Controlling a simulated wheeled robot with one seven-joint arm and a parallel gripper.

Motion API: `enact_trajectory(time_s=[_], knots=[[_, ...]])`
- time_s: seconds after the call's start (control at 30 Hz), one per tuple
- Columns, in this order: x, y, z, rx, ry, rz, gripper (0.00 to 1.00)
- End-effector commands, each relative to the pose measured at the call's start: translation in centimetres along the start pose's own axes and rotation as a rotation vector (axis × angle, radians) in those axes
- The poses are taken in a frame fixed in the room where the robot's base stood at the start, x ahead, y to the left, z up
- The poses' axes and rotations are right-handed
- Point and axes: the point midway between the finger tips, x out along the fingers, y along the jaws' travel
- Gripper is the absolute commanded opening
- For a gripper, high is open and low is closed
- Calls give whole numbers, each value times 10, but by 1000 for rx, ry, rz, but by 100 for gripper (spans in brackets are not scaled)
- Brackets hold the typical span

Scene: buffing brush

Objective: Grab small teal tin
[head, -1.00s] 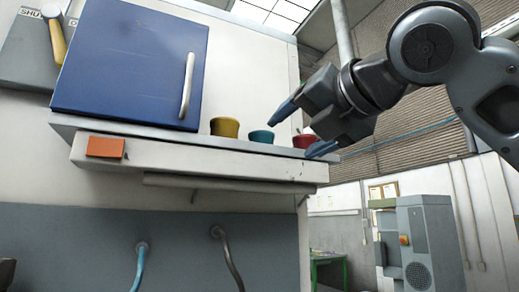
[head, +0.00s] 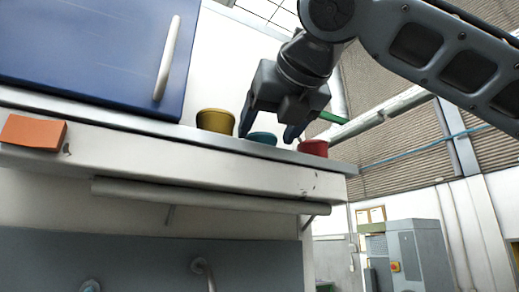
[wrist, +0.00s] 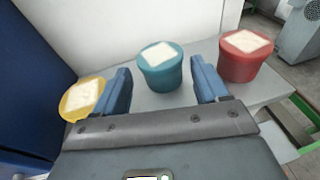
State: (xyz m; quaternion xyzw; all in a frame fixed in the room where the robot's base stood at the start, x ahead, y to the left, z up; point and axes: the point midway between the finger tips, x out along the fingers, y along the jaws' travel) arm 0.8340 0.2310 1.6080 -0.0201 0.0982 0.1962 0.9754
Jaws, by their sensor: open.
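The small teal tin (head: 262,138) stands on the shelf between a yellow tin and a red tin. In the head view my gripper's fingers hide part of it. In the wrist view the teal tin (wrist: 160,68) is round with a pale square on its lid. My gripper (head: 267,130) is open and points down toward the shelf. In the wrist view its two blue fingers (wrist: 162,90) are spread, with the teal tin ahead of them, in line with the gap. The gripper is empty.
The yellow tin (head: 216,121) stands left of the gripper and the red tin (head: 314,148) right of it. A blue cabinet (head: 85,50) with a handle stands at the left of the shelf (head: 180,160). An orange block (head: 33,132) is on the shelf's front.

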Motion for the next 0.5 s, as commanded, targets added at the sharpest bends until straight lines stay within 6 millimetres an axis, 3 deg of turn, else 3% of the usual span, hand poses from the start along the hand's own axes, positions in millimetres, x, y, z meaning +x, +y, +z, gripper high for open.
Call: enact_trajectory(time_s=[0.33,0.5], knots=[[42,0,0,2,2,1,73],[51,0,-1,0,-1,2,73]])
